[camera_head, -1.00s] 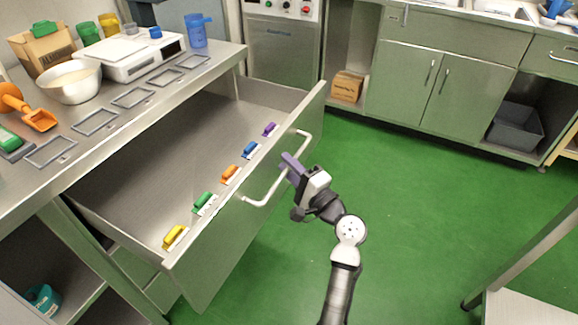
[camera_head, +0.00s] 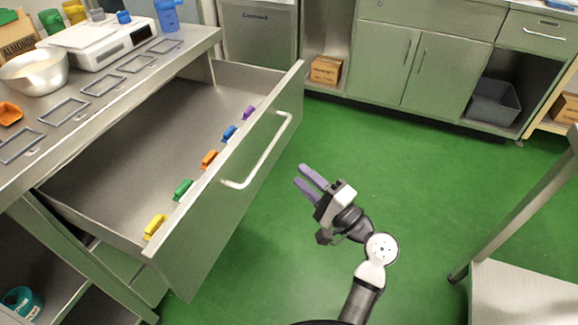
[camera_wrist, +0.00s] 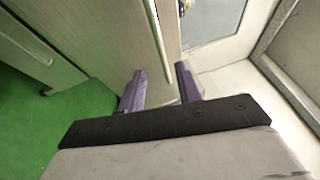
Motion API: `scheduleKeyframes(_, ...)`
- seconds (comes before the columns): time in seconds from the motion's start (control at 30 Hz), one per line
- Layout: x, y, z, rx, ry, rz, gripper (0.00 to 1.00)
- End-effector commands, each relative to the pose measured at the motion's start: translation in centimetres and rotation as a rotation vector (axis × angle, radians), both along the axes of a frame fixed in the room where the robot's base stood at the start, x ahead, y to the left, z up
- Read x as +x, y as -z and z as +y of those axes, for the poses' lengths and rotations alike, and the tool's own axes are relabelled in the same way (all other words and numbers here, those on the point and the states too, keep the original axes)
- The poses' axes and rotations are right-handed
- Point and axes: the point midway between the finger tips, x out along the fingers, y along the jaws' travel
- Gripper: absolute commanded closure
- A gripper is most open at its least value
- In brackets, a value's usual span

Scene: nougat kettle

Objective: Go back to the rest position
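My gripper (camera_head: 308,183) has two purple fingers set apart with nothing between them. It hangs over the green floor, to the right of the drawer handle (camera_head: 262,152) and clear of it. The drawer (camera_head: 225,205) is pulled out, and its inside shows a bare floor. In the wrist view my gripper (camera_wrist: 160,88) also shows both fingers apart, with the drawer front (camera_wrist: 115,35) beyond them.
Several coloured clips, such as the yellow one (camera_head: 154,227), sit along the drawer's front edge. A steel counter (camera_head: 110,115) holds a scale (camera_head: 98,42) and a bowl (camera_head: 34,74). A table (camera_head: 520,290) stands at lower right. Green floor (camera_head: 420,180) is open between them.

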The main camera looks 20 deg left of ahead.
Motion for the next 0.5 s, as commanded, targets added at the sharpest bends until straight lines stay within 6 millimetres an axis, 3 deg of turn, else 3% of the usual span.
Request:
scheduleKeyframes(0.2, -0.9, 0.4, -1.7, 0.0, 0.001, 0.0, 0.66)
scheduleKeyframes(0.5, -1.0, 0.4, -1.8, 0.0, -0.001, 0.0, 0.66)
